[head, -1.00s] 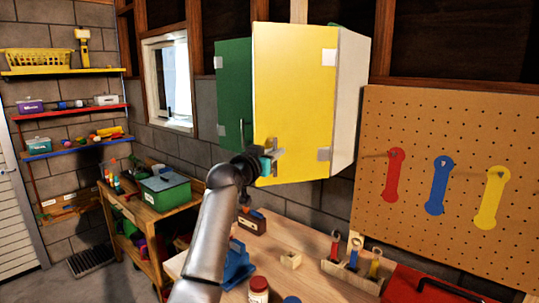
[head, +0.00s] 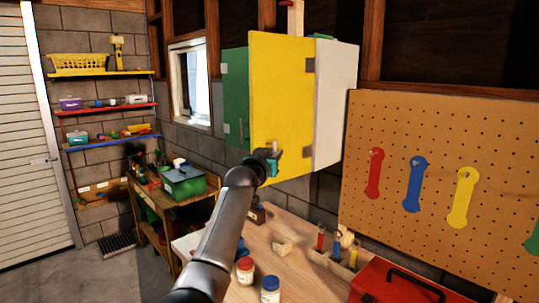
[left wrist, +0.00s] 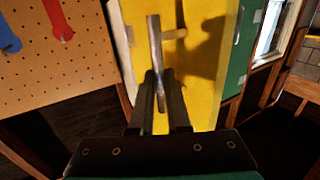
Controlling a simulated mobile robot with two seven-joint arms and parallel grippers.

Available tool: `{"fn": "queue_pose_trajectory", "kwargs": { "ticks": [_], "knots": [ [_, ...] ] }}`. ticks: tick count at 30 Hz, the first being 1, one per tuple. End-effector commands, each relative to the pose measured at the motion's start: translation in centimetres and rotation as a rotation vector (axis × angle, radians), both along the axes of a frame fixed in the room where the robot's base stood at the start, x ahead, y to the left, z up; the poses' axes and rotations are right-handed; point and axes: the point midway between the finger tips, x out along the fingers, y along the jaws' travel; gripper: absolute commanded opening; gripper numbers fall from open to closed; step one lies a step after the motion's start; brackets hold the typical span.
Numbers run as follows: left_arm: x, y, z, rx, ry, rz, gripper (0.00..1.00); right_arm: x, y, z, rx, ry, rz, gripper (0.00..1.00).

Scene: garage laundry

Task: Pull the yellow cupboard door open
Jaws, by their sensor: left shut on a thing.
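The yellow cupboard door (head: 280,100) is on the wall cupboard, hinged at its right edge beside the white side panel (head: 336,100). It looks slanted, with its left edge nearer me, so it seems ajar. My left gripper (head: 268,160) is at the door's lower part, shut on its metal bar handle. In the left wrist view the handle (left wrist: 154,38) stands off the yellow door (left wrist: 205,85) and runs between the fingers of the left gripper (left wrist: 160,85). The cupboard's inside is hidden. My right gripper is not in view.
A green door (head: 235,80) adjoins at left. A pegboard (head: 440,130) with flat coloured tools hangs at right. The workbench (head: 255,250) below holds jars, a tool rack (head: 330,262) and a red toolbox (head: 390,282). Open floor lies at left.

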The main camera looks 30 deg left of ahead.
Motion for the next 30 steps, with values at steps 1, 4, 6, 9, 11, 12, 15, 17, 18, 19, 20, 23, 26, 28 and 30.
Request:
{"fn": "queue_pose_trajectory", "kwargs": {
  "ticks": [1,4,6,9,11,12,15,17,18,19,20,23,26,28,30],
  "knots": [
    [0.12,-0.27,0.32,0.000,-0.006,-0.005,0.00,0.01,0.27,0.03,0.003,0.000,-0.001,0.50],
    [0.19,-0.33,0.33,0.000,-0.007,-0.007,0.00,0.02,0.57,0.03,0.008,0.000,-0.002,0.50],
    [0.20,-0.34,0.35,0.000,-0.007,-0.007,0.00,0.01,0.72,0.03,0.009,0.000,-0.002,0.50],
    [0.19,-0.33,0.37,0.000,-0.008,-0.007,0.00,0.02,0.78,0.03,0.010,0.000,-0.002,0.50],
    [0.19,-0.32,0.38,0.000,-0.008,-0.007,0.00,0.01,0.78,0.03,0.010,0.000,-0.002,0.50],
    [0.19,-0.32,0.39,0.000,-0.008,-0.007,0.00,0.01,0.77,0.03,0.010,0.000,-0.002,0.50],
    [0.17,-0.30,0.41,0.000,-0.009,-0.007,0.20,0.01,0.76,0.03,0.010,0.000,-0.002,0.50],
    [0.17,-0.28,0.37,0.000,-0.008,-0.006,0.27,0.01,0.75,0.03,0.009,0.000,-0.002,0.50],
    [0.17,-0.26,0.34,0.000,-0.007,-0.006,0.31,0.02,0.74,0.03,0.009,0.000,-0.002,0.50],
    [0.17,-0.25,0.31,0.000,-0.007,-0.006,0.35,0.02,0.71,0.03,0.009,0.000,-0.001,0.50],
    [0.16,-0.24,0.29,0.000,-0.006,-0.006,0.38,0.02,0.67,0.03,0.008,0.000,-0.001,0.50],
    [0.15,-0.20,0.22,0.000,-0.005,-0.005,0.44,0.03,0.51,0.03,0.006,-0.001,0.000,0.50],
    [0.15,-0.16,0.17,-0.001,-0.004,-0.004,0.44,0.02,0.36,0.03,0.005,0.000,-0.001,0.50],
    [0.14,-0.16,0.15,0.000,-0.003,-0.004,0.44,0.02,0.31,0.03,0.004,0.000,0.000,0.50],
    [0.10,-0.15,0.13,0.000,-0.003,-0.004,0.44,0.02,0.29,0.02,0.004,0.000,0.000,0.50]
  ]
}}
